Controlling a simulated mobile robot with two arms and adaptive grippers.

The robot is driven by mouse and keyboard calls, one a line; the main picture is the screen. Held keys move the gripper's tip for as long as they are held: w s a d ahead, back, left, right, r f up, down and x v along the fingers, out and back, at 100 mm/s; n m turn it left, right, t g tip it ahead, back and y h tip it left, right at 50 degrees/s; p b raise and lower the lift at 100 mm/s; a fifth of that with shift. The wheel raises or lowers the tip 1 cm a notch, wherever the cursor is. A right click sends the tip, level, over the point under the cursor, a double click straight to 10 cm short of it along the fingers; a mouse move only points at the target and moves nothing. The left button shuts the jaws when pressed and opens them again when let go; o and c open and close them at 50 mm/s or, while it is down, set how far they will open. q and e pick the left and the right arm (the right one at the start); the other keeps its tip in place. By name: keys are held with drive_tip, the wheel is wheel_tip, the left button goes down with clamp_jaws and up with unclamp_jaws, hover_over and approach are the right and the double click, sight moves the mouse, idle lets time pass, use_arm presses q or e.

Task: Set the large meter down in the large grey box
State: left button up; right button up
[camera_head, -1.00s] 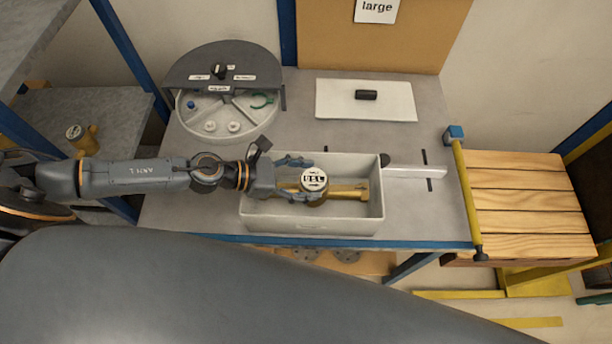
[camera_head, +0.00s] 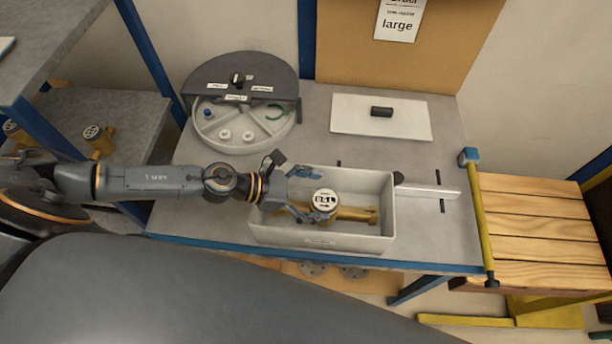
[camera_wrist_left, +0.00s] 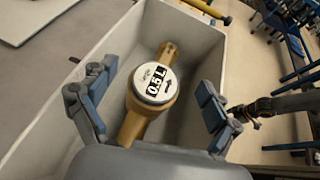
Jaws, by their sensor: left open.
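The large meter has a brass-yellow pipe body (camera_head: 358,213) and a round white dial (camera_head: 325,200). It lies inside the large grey box (camera_head: 386,190), along the box's length. In the left wrist view the meter's dial (camera_wrist_left: 155,84) sits between the two fingers. My left gripper (camera_head: 312,192) reaches in over the box's left end. Its fingers are spread open on either side of the meter, with gaps between them and the dial. The near end of the pipe is partly hidden by the gripper.
A round sorting tray (camera_head: 250,128) stands behind the box at left. A white board with a black piece (camera_head: 381,111) lies at the back. A flat light bar (camera_head: 432,192) is right of the box. Another meter (camera_head: 98,140) stands on the left shelf. A wooden-slat surface (camera_head: 540,230) is at right.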

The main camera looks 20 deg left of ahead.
use_arm(q)
drive_tip(key=shift+r+p, duration=0.4)
drive_tip(key=shift+r, duration=0.2)
drive_tip(key=shift+s+a+f+b, duration=0.1)
drive_tip(key=shift+s+a+b, duration=0.05)
drive_tip(key=shift+a+b, duration=0.25)
drive_tip(key=b+v, duration=0.3)
drive_tip(key=v, duration=0.8)
drive_tip(key=shift+r, duration=0.3)
